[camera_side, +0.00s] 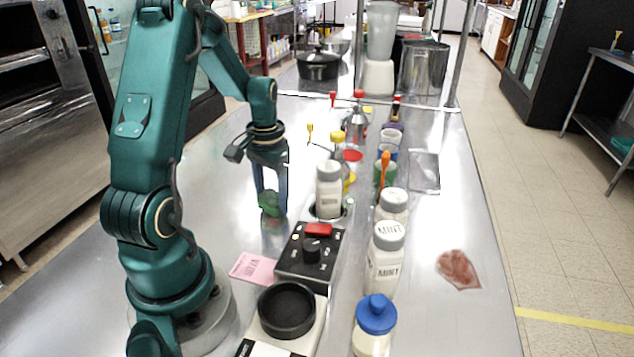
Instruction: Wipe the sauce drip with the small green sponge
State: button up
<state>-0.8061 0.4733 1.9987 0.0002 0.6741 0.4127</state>
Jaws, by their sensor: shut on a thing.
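My gripper (271,198) points down over the left part of the steel counter and is shut on the small green sponge (270,209). The sponge is at the fingertips, and I cannot tell whether it touches the counter. Bottles and a control box stand between the two.
A black control box (311,256) with a red button, a pink note (253,268) and a black round dish (286,309) are in front. A row of white bottles (385,261) and a blue-capped jar (375,325) stands left of the drip. The counter around the drip is clear.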

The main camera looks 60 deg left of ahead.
aim_at(272, 196)
jog(key=shift+r, duration=3.5)
